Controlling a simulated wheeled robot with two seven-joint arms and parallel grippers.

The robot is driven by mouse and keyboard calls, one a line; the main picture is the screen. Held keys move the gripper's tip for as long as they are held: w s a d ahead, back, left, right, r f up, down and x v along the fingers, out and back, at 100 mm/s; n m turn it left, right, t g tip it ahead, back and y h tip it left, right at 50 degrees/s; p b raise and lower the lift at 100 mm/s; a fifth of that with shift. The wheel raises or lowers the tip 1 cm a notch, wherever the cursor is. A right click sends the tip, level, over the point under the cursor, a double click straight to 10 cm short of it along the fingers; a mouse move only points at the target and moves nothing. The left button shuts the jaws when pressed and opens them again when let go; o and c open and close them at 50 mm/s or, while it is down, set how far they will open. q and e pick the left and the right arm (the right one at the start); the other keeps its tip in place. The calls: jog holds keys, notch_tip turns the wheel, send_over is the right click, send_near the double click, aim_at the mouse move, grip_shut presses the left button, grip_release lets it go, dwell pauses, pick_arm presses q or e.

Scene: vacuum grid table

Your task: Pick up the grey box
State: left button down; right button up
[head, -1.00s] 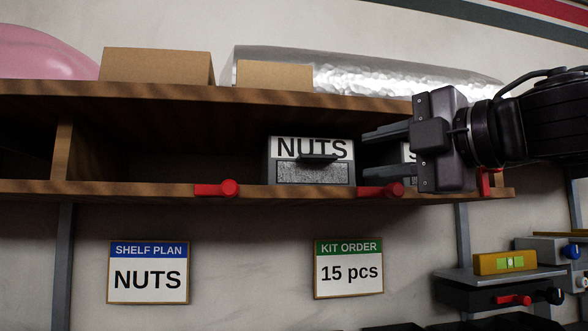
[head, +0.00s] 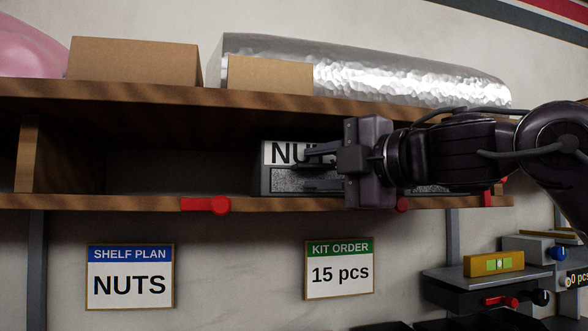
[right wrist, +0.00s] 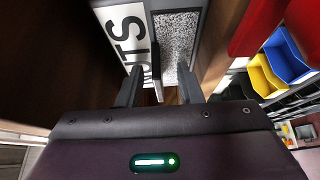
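The grey box (head: 283,179) stands on the shelf with a white label, partly hidden, that reads NUTS. Its lower front has a speckled panel. My right gripper (head: 306,168) is in front of the box, coming from the right, and covers its right part. The fingers are apart, one above the other, at the box front. In the right wrist view the box (right wrist: 176,45) is ahead, and the open fingers (right wrist: 159,78) reach toward its front with a gap between them. I cannot tell whether they touch it. My left gripper is not in view.
A second box (head: 440,191) is mostly hidden behind my right arm. Red clips (head: 206,205) sit on the shelf edge (head: 110,203). The upper board carries cardboard boxes (head: 135,62) and a silver roll (head: 400,75). The shelf left of the grey box is empty.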

jog(key=shift+s+d+r, duration=0.1)
jog(key=shift+s+d, duration=0.2)
jog(key=shift+d, duration=0.1)
jog(key=c, duration=0.3)
jog(key=shift+c, duration=1.3)
jog(key=shift+w+a, duration=0.1)
jog(key=shift+w, duration=0.05)
grip_shut()
jog(key=shift+r, duration=0.1)
